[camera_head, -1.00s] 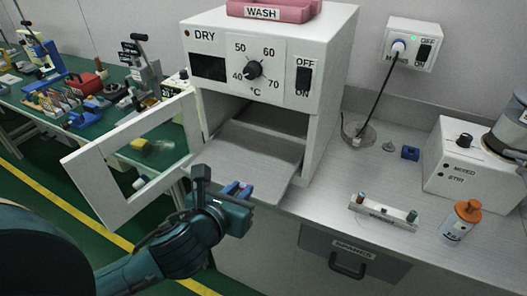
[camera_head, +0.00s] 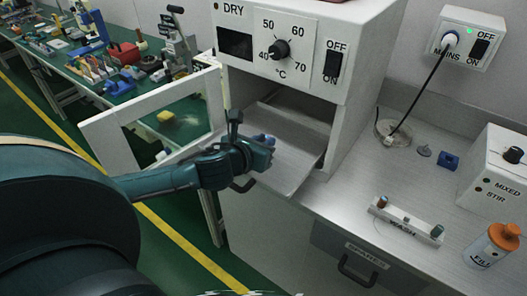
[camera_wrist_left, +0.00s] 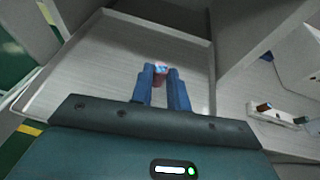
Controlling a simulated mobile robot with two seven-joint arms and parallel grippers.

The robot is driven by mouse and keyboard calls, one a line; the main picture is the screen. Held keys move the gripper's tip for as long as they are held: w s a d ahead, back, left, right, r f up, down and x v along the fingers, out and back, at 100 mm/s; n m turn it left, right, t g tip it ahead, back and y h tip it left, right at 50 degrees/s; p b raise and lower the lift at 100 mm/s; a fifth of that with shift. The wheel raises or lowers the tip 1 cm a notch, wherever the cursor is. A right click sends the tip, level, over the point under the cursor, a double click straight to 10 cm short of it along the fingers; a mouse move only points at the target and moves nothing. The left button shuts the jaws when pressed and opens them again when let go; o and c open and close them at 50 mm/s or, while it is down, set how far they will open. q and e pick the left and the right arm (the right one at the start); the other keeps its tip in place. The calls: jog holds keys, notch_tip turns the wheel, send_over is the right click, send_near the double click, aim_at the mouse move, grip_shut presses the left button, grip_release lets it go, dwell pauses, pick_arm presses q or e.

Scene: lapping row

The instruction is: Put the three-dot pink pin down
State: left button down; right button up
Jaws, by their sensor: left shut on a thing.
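My left gripper (camera_head: 266,143) is at the front left part of the pulled-out shelf (camera_head: 296,160) of the dryer (camera_head: 360,30). In the left wrist view, its blue fingers (camera_wrist_left: 162,80) are shut on a small pink pin (camera_wrist_left: 160,77) with a pale blue-white end. The pin's dots are too small to read. The wrist view shows the bare shelf (camera_wrist_left: 115,45) behind the fingertips; I cannot tell whether the pin touches it. In the head view the pin is mostly hidden by the gripper. My right gripper is not in view.
The dryer's framed door (camera_head: 105,130) stands open at left. On the bench to the right are a WASH rack (camera_head: 405,222) holding small pins, an orange-capped FILL bottle (camera_head: 492,245), a blue block (camera_head: 448,161) and a mixer box (camera_head: 495,180). The shelf looks otherwise empty.

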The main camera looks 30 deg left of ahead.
pick_arm(q)
jog(key=shift+f, duration=1.6)
jog(key=c, duration=1.4)
grip_release()
jog(key=shift+o, duration=0.2)
jog(key=shift+r, duration=0.1)
jog(key=v, duration=1.2)
